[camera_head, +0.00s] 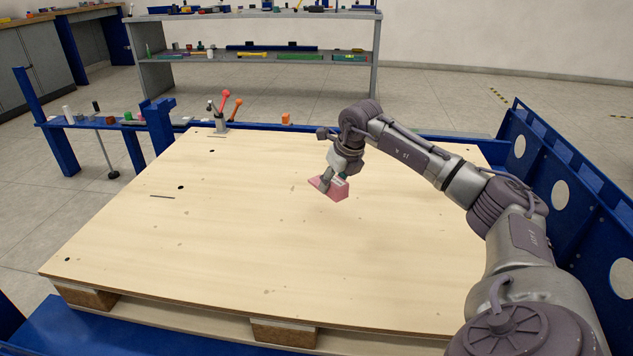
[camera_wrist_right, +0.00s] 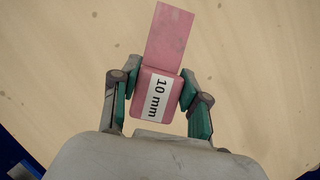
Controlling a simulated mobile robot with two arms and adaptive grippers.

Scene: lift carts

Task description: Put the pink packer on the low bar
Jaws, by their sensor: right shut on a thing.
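The pink packer (camera_head: 338,192) is a wedge-like block with a white "10 mm" label, which shows in the right wrist view (camera_wrist_right: 171,38). My right gripper (camera_head: 334,182) is shut on it and holds it over the light wooden board, toward its back right. In the wrist view the two green-padded fingers (camera_wrist_right: 157,92) press on the packer's sides. The gap to the board is hard to judge. A blue bar (camera_head: 68,124) at the left and a blue rail (camera_head: 262,126) behind the board are in view; I cannot tell which is the low bar. My left gripper is not in view.
The wooden board (camera_head: 230,230) on a pallet is largely clear. Red-handled levers (camera_head: 222,110) and an orange piece (camera_head: 286,118) stand at its back edge. Several small coloured pieces sit on the left bar. A blue side wall (camera_head: 560,165) bounds the right. A grey shelf (camera_head: 250,50) stands behind.

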